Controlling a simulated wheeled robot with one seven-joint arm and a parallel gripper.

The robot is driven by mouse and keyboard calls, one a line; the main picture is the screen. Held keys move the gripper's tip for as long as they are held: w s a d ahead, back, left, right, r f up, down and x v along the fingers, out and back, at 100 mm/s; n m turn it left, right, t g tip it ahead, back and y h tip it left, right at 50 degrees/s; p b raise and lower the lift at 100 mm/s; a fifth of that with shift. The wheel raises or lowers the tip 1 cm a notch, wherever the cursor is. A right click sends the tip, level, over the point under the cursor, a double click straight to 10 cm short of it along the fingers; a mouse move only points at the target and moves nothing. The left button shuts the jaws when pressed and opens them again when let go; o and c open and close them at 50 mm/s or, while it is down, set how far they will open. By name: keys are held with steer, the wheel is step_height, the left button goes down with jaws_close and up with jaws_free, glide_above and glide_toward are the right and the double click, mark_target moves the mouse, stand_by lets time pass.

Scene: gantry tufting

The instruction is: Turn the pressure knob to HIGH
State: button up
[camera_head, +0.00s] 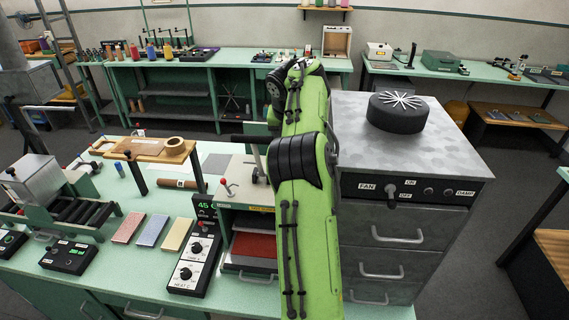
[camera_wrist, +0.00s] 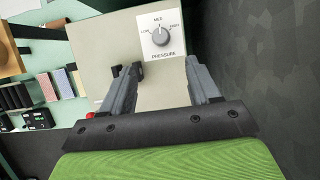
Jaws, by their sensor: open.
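The pressure knob (camera_wrist: 161,37) is a small grey dial on a white plate marked LOW, MED, HIGH and PRESSURE. Its pointer appears to face up toward MED. The plate is on a beige panel (camera_wrist: 105,40). My gripper (camera_wrist: 163,64) is open, its two grey fingers apart and empty. In the wrist view the fingertips lie just below the plate, with the knob between their lines and beyond them. The gap in depth is hard to judge. In the head view my green arm hides the gripper and the knob.
A black lever part (camera_wrist: 134,69) shows by the left fingertip. The beige press (camera_head: 239,168) stands left of my arm. A grey cabinet (camera_head: 446,150) with a black fan (camera_head: 398,118) stands close on the right. A dial box (camera_head: 193,262) sits on the green bench.

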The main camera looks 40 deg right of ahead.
steer(key=x, duration=1.3)
steer(key=shift+d+f, duration=0.1)
steer(key=shift+f, duration=0.1)
steer(key=c, duration=1)
steer(key=m, duration=0.1)
steer(key=m+g+p, duration=0.1)
steer(key=m, duration=0.1)
steer(key=shift+w+r, duration=0.1)
steer(key=shift+r, duration=0.15)
steer(key=shift+f+m+h+p, duration=0.1)
steer(key=shift+m+h+p, duration=0.2)
steer(key=shift+m+p, duration=0.2)
steer(key=shift+f+m+g, duration=0.15)
steer(key=shift+m+g, duration=0.15)
steer(key=o, duration=1)
steer(key=v, duration=1.5)
steer(key=shift+a+r, duration=0.3)
steer(key=shift+r, duration=0.05)
